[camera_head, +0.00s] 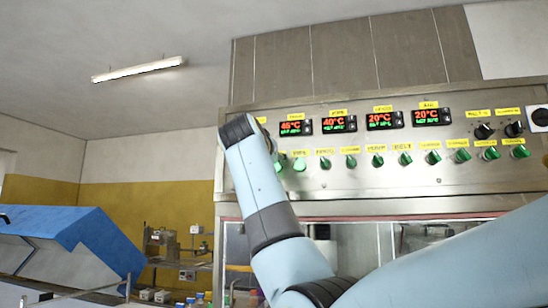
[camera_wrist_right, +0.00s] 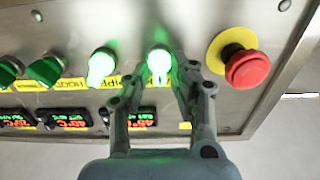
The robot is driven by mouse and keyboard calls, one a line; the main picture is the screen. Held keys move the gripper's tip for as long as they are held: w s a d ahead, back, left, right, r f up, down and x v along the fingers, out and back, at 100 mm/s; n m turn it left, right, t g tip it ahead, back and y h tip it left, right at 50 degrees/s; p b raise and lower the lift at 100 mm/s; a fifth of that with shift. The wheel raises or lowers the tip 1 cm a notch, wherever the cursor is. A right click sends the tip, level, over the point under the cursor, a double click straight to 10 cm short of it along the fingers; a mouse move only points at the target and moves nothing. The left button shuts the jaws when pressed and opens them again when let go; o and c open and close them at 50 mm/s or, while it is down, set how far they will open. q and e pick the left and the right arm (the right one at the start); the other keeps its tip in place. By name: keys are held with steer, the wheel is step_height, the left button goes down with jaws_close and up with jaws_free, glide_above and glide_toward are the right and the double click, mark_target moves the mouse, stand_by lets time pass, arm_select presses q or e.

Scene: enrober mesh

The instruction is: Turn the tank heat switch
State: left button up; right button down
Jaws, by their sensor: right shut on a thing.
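The wrist view is upside down. It shows my right gripper (camera_wrist_right: 160,75) with its fingers on either side of a glowing green switch (camera_wrist_right: 159,58), shut on it. This is the switch nearest the red stop button; its label is mostly covered by my gripper, so I cannot read it. A lit green switch (camera_head: 281,158) shows just beside the wrist. My left gripper is in neither view.
A red stop button (camera_wrist_right: 247,68) on a yellow plate sits close beside my gripper. Another lit green switch (camera_wrist_right: 101,66) is on the other side. The steel panel (camera_head: 420,180) carries several more switches and temperature displays (camera_head: 339,124). A blue-lidded machine (camera_head: 70,235) stands at left.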

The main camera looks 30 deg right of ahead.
steer(key=n+p, duration=0.1)
steer(key=n, duration=0.2)
steer(key=n+p, duration=0.2)
steer(key=shift+w+a+n, duration=0.15)
steer(key=shift+w+n, duration=0.05)
steer(key=shift+n, duration=0.2)
stand_by(0.4)
steer(key=c, duration=1.4)
jaws_free()
steer(key=shift+o, duration=0.2)
steer(key=v, duration=1.2)
